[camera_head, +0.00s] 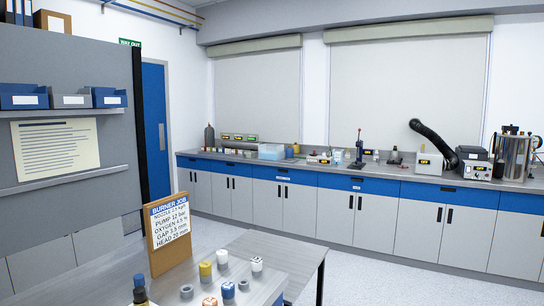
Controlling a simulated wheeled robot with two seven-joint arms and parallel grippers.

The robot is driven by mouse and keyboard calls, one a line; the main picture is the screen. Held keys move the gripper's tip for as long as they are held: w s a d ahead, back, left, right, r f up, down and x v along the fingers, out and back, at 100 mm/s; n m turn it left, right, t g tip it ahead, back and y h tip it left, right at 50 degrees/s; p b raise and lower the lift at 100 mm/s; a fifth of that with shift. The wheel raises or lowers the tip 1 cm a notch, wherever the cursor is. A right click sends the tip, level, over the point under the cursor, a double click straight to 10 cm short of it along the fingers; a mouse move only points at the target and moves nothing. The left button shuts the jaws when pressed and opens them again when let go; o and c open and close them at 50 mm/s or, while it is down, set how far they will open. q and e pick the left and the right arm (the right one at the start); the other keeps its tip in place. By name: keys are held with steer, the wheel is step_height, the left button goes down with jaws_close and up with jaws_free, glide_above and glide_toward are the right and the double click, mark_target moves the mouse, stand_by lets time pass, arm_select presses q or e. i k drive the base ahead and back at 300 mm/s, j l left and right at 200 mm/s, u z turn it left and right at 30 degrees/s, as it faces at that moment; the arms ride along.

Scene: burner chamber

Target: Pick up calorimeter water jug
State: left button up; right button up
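I cannot make out for certain which thing is the calorimeter water jug. A shiny metal cylindrical vessel (515,157) with dark fittings on top stands at the far right end of the back counter. A pale blue translucent tub (271,152) sits on the counter left of centre. Several small containers stand along the counter, too small to tell apart. Neither of my grippers is in view.
A long counter (420,173) runs along the back wall. A black bent duct (432,140) rises over boxes there. A nearer grey table (105,280) carries a job board (168,235) and several small capped pieces. Speckled floor (385,275) is clear at right.

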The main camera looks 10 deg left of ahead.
mark_target(338, 154)
steer(key=i+l+z, duration=0.2)
steer(key=i+l, duration=0.15)
steer(key=i+l+z, duration=0.2)
steer(key=i, duration=0.25)
steer(key=i+l+z, duration=0.15)
steer(key=i, duration=1)
steer(key=i+l+z, duration=0.15)
steer(key=i, duration=1.05)
steer(key=i+u, duration=0.15)
steer(key=i, duration=0.35)
steer(key=i+u, duration=0.2)
steer(key=i, duration=0.35)
steer(key=i+l+u, duration=0.15)
steer(key=i, duration=0.35)
steer(key=i+l+u, duration=0.15)
steer(key=i, duration=0.35)
steer(key=i+j+u, duration=0.2)
steer(key=u, duration=0.2)
steer(key=i+u, duration=0.8)
steer(key=i+l+u, duration=0.2)
steer(key=u, duration=0.25)
steer(key=i, duration=0.55)
steer(key=i+j+z, duration=0.1)
steer(key=i, duration=0.45)
steer(key=i+j+z, duration=0.1)
steer(key=i, duration=0.5)
